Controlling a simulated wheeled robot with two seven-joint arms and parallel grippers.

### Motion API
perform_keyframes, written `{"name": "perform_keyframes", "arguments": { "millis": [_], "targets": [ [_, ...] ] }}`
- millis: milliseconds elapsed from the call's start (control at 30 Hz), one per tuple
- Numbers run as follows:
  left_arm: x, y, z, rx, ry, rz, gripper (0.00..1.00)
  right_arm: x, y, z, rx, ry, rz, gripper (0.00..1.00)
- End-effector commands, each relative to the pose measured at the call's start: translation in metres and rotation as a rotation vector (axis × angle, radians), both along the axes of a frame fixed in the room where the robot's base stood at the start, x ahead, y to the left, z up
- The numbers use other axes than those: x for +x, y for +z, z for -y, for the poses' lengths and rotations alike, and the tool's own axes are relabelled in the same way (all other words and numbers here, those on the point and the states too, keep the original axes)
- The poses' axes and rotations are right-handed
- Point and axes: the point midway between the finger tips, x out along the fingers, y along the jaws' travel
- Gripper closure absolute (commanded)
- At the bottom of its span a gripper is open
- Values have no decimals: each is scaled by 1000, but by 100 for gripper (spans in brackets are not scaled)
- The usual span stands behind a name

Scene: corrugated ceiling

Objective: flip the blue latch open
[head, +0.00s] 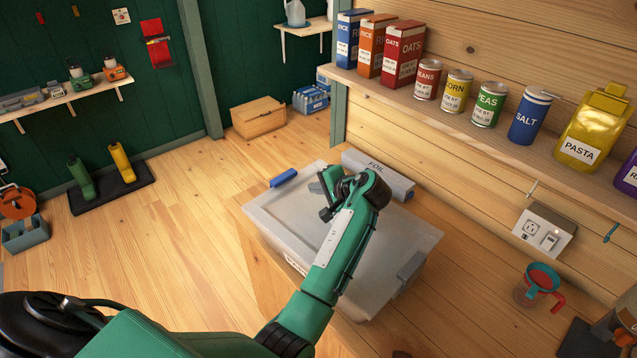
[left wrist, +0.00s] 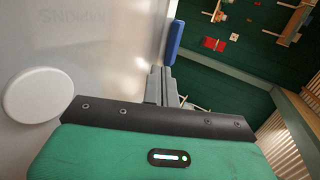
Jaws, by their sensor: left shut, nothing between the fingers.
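The blue latch (head: 284,178) sits on the far left edge of a translucent storage bin (head: 283,227). It also shows in the left wrist view (left wrist: 175,41), just beyond my fingertips. I cannot tell whether it is up or down. My left gripper (head: 321,188) is over the far part of the bin's lid, a little right of the latch. In the left wrist view its grey fingers (left wrist: 160,84) are together and empty, their tips close to the latch's lower end; contact is unclear. My forearm crosses the lid and hides part of it. My right gripper is out of view.
A grey latch (head: 410,266) is on the bin's right side. A foil box (head: 378,174) lies just behind the bin, by the wooden wall. A shelf (head: 440,118) with boxes and cans runs above at right. The floor left of the bin is clear.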

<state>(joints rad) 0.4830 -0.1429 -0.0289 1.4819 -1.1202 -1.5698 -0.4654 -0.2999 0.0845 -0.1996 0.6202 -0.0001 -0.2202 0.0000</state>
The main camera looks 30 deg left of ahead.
Motion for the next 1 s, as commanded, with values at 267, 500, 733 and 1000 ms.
{"name": "perform_keyframes", "arguments": {
  "millis": [267,500,733,1000],
  "targets": [
    [15,-26,-52,1,1,-5,100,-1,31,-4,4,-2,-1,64],
    [24,-27,-80,0,0,-1,100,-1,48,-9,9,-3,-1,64],
    [26,-30,-89,-1,-1,0,100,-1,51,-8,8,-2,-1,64],
    [26,-31,-89,-1,-1,0,100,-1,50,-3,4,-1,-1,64]
  ]
}}
